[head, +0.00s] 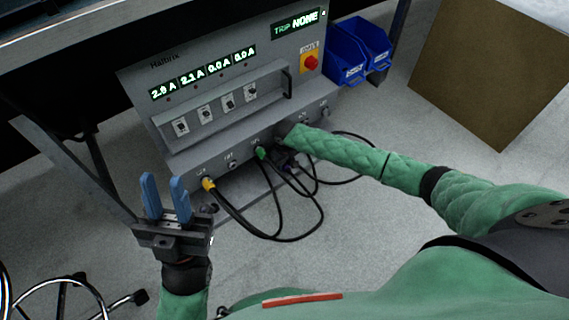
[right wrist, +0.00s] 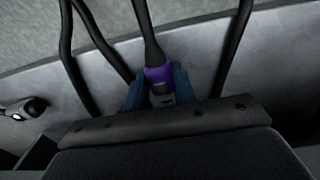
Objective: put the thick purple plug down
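The thick purple plug (right wrist: 159,78) with its black cable is between the two blue fingers of my right gripper (right wrist: 160,90) in the right wrist view. The fingers look closed against its sides. Its front end is partly hidden by the gripper body. In the head view my right gripper (head: 286,153) is by the lower front of the grey power box (head: 215,145), mostly hidden by my forearm and cables. I cannot tell whether the plug touches the box. My left gripper (head: 165,190) is open and empty, fingers up, left of the box's front.
A yellow plug (head: 208,184) and a green plug (head: 260,153) sit in the box's lower row, their black cables looping onto the floor. A red button (head: 310,62) is on the box. Blue bins (head: 347,55) stand right of it.

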